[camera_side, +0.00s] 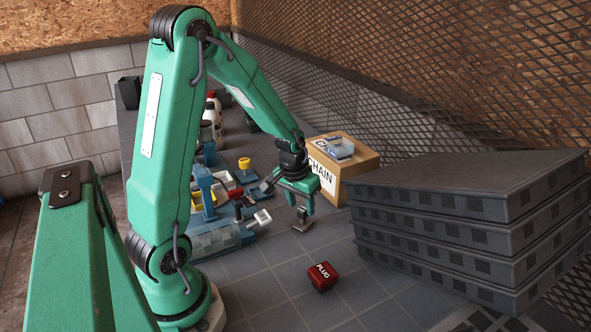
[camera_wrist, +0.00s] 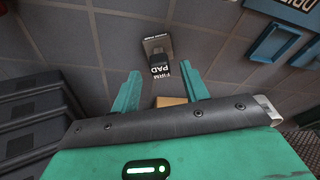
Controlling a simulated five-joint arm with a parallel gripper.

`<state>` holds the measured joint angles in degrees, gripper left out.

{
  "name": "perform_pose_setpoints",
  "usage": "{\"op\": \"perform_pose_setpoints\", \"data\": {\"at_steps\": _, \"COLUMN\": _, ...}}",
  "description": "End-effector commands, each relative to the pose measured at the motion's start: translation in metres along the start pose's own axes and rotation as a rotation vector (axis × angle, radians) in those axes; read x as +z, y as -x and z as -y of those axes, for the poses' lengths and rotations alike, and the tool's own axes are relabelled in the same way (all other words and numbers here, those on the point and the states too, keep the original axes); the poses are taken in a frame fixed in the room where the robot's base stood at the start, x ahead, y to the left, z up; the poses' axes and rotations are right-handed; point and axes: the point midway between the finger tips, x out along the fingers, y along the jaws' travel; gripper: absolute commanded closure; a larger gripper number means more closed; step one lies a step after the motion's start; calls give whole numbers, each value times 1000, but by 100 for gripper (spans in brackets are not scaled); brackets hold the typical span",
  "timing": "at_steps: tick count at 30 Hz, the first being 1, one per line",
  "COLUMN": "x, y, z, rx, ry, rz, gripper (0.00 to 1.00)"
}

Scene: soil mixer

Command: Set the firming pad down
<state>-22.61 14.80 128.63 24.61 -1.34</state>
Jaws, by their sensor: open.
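The firming pad (camera_side: 303,222) is a small grey plate with a dark upright grip, on the tiled surface just below my gripper (camera_side: 299,205) in the side view. In the wrist view the pad (camera_wrist: 157,44) shows its dark block lettered "FIRM PAD" just beyond my gripper (camera_wrist: 160,71). My jaws are open, one to each side of the lettered block in the picture, and no contact with it shows. The exact gap between jaws and pad is hard to judge.
A red block marked "PLUG" (camera_side: 321,277) lies in front. A stack of dark trays (camera_side: 470,225) stands at right, and a tan box marked "CHAIN" (camera_side: 357,160) behind. Blue fixtures (camera_side: 222,240) crowd the left. Tiles around the plug are clear.

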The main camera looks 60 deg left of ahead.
Motion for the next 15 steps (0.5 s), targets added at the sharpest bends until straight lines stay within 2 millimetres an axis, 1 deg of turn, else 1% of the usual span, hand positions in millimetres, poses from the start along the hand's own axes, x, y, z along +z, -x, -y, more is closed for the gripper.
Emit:
{"op": "perform_pose_setpoints", "data": {"at_steps": 1, "x": -1, "y": 7, "z": 0, "rx": 0, "ry": 0, "rz": -4, "gripper": 55}}
{"op": "perform_pose_setpoints", "data": {"at_steps": 15, "x": 0, "y": 63, "z": 0, "rx": 0, "ry": 0, "rz": -3, "gripper": 55}}
